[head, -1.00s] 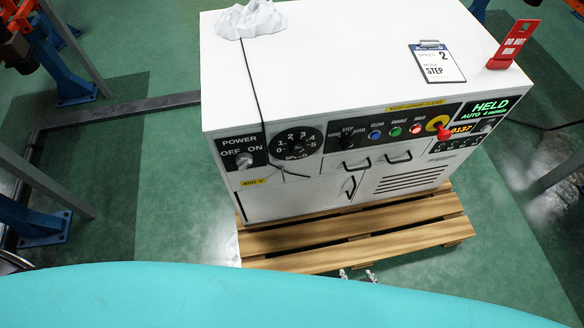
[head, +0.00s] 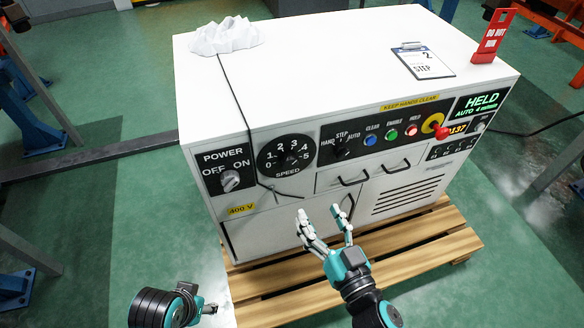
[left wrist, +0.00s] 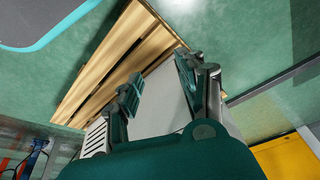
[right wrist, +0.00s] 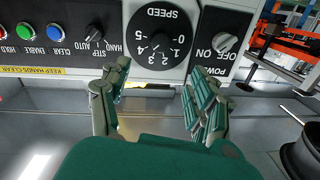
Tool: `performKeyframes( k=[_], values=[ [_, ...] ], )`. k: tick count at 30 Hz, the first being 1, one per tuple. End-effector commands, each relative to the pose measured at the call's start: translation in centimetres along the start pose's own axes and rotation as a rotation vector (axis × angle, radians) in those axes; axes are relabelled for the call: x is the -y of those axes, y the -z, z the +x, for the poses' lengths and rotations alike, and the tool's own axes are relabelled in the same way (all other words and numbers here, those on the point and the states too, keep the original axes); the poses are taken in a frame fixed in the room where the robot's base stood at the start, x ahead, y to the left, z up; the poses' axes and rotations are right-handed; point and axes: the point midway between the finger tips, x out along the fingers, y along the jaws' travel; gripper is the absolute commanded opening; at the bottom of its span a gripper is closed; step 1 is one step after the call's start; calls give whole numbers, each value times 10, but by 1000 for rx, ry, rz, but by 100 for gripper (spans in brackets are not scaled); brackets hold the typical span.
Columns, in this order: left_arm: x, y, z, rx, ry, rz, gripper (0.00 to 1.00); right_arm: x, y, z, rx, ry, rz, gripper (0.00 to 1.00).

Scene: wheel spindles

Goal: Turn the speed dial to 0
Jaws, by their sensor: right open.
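The speed dial (head: 288,157) is a black round plate marked 0 to 5 on the front panel of a white cabinet. Its small knob is too blurred to read its setting for sure. In the right wrist view the dial (right wrist: 157,40) is upside down, just beyond the fingertips. My right gripper (head: 320,210) is open and empty, in front of the cabinet and below and right of the dial, apart from it. My left gripper (head: 209,308) shows partly at the bottom of the head view; in the left wrist view its fingers (left wrist: 158,70) are apart and empty.
The power switch (head: 229,180) is left of the dial, the mode knob (head: 341,148) right. A black cable (head: 238,105) hangs past the dial. Drawer handles (head: 352,180) jut out below the panel. A wooden pallet (head: 440,240) sits under the cabinet. A clipboard (head: 424,62) lies on top.

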Motion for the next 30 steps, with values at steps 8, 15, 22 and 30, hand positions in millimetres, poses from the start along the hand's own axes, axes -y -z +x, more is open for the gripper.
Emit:
performKeyframes(
  k=[8,15,22,30],
  values=[
    [-1,-2,15,9,-2,1,40,0,2,57,-3,1,-5,62],
    [-1,-4,21,14,-2,1,40,0,0,106,-1,0,-3,62],
    [-1,-5,23,17,-2,1,40,0,0,138,0,0,-3,62],
    [-1,-1,18,4,-3,1,40,0,-1,146,2,-1,-1,62]
  ],
)
